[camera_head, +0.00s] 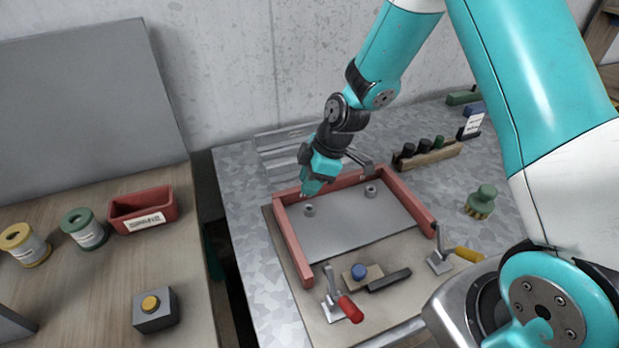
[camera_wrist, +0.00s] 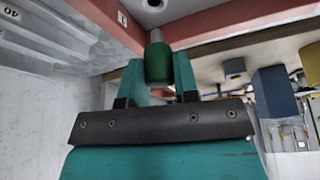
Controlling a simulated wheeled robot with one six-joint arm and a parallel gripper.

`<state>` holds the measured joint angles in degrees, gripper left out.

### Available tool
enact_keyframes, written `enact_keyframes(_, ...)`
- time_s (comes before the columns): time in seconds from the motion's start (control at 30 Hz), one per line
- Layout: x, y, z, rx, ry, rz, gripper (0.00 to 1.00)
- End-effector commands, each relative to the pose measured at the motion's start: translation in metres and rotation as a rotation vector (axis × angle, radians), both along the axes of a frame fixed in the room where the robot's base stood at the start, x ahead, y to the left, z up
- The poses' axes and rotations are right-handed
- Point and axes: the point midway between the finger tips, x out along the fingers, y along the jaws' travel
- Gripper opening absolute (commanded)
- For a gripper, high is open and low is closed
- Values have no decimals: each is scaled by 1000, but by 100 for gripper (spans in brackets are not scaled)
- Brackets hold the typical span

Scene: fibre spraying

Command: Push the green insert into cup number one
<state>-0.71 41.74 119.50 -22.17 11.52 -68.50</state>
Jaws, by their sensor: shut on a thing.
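My gripper (camera_head: 306,190) points down at the far left corner of the red frame (camera_head: 292,245). In the wrist view, my gripper (camera_wrist: 158,72) is shut on the green insert (camera_wrist: 157,64), a dark green cylinder with a narrower grey tip. The insert cannot be made out in the head view. Two small grey cups stand on the grey plate (camera_head: 350,225) inside the frame: a left cup (camera_head: 309,210) just below my gripper and a right cup (camera_head: 370,191). The wrist view shows a cup's dark opening (camera_wrist: 154,3) beyond the insert's tip, apart from it, near a label "1" (camera_wrist: 122,18).
A red-handled clamp (camera_head: 342,300) and a yellow-handled clamp (camera_head: 450,255) stand at the frame's front and right. A blue knob (camera_head: 359,272) sits between them. A rack of dark pegs (camera_head: 430,153) and a green brush (camera_head: 481,202) are to the right. The plate's middle is clear.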

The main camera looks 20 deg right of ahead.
Motion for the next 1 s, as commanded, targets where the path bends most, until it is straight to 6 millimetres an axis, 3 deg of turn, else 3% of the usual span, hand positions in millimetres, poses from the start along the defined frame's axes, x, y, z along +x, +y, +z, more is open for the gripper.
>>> enact_keyframes(0.03, 0, 0, -10, 0, 0, 0, 5)
enact_keyframes(0.23, 0, 0, -23, 0, -1, 1, 5)
enact_keyframes(1.0, 0, 0, -25, 0, -1, 0, 5)
